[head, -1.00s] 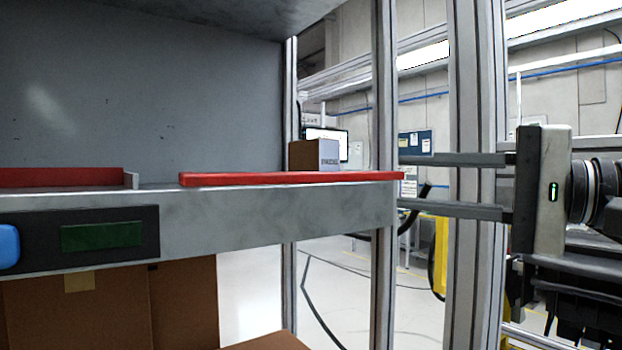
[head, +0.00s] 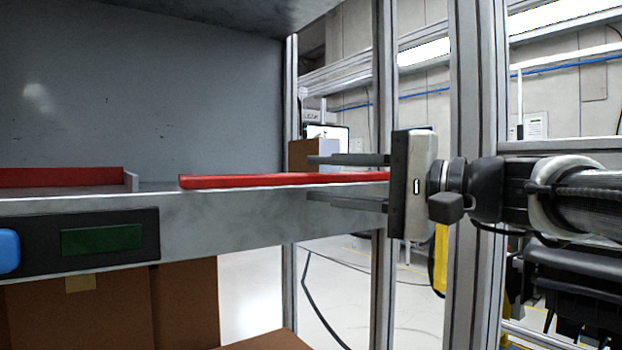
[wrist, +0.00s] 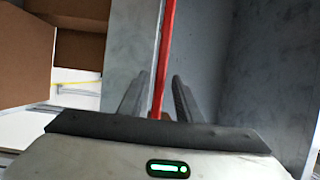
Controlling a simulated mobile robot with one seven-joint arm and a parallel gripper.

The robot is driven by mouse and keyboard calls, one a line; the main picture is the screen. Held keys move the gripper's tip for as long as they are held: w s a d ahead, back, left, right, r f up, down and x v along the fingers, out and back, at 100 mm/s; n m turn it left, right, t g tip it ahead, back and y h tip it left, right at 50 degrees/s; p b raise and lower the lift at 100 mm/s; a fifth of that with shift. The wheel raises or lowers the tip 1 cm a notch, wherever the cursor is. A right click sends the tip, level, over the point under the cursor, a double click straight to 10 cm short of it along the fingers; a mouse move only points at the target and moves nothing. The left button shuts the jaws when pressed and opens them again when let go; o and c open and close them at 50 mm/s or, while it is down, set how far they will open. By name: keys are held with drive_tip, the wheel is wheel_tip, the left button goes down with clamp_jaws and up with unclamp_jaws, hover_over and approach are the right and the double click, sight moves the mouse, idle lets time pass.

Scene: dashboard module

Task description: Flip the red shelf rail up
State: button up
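The red shelf rail (head: 250,181) lies flat along the front edge of the grey metal shelf (head: 262,217) in the head view. My gripper (head: 310,179) reaches in from the right with its fingers open, one above and one below the level of the rail. Its body covers the rail's right end. In the wrist view the rail (wrist: 161,70) runs between the two open fingers (wrist: 157,95), with a gap on each side. I cannot see contact between the fingers and the rail.
A second red rail (head: 62,177) stands at the left of the shelf. A small box (head: 314,154) sits behind the shelf's right part. A dark panel with a green display (head: 101,237) is on the shelf front. Upright metal posts (head: 384,90) stand beside my arm.

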drive_tip(key=shift+c, duration=0.4)
clamp_jaws()
drive_tip(key=shift+r, duration=0.1)
